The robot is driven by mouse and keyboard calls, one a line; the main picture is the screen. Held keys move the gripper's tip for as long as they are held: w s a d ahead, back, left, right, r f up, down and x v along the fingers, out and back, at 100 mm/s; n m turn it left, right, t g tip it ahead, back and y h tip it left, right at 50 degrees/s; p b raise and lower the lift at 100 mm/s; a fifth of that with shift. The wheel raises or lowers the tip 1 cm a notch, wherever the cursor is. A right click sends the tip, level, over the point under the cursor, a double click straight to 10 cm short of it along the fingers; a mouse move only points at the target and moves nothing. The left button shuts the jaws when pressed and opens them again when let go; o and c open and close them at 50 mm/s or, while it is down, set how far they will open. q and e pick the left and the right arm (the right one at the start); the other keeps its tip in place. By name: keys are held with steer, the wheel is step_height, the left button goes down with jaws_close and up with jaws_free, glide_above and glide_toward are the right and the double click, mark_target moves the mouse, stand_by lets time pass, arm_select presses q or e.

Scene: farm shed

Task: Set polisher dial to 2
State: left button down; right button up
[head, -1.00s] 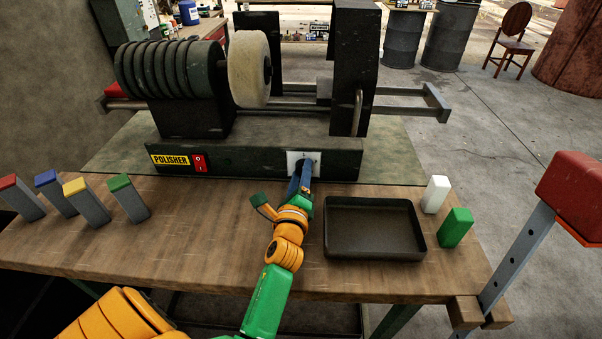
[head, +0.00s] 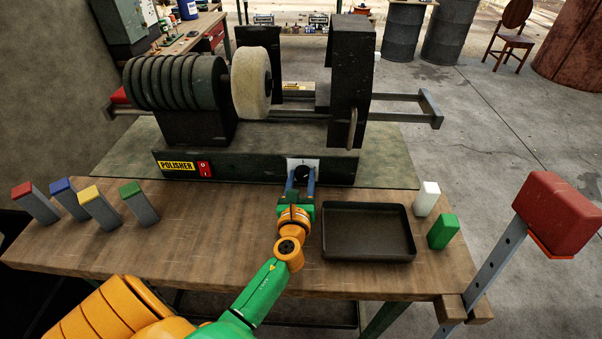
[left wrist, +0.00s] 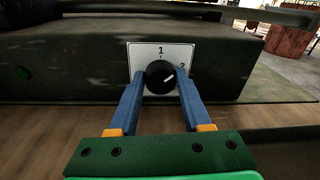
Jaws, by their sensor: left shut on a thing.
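The polisher (head: 255,165) stands on the wooden bench, with a yellow label and a red switch on its dark front. Its black dial (left wrist: 160,76) sits on a white plate marked 1 at the top and 2 at the upper right. The dial's white mark slants to the upper right, roughly toward the 2. The dial (head: 302,172) also shows in the head view. My left gripper (head: 301,182) is shut on the dial, one blue finger on each side; its fingers also show in the left wrist view (left wrist: 160,88). My right gripper is not in view.
A dark empty tray (head: 368,258) lies on the bench right of my left arm. A white block (head: 427,198) and a green block (head: 443,232) stand beside it. Several grey blocks with coloured tops stand at the left. A red box on a post (head: 558,212) is at the right.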

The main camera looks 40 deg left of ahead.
arm_select(q)
steer(key=shift+w+r+m+y+p, duration=0.15)
steer(key=shift+m+p, duration=0.4)
steer(key=shift+m, duration=0.35)
steer(key=shift+s+r+m+y+p, duration=0.15)
steer(key=shift+m+p, duration=0.4)
steer(key=shift+m, duration=0.35)
steer(key=shift+w+f, duration=0.1)
steer(key=shift+f, duration=0.05)
steer(key=shift+c, duration=1.8)
jaws_free()
steer(key=shift+f, duration=0.1)
steer(key=shift+s+d, duration=0.25)
steer(key=shift+s, duration=0.05)
steer(key=v, duration=0.6)
steer(key=shift+s+d+r, duration=0.1)
steer(key=shift+s+r, duration=0.1)
steer(key=shift+s, duration=0.05)
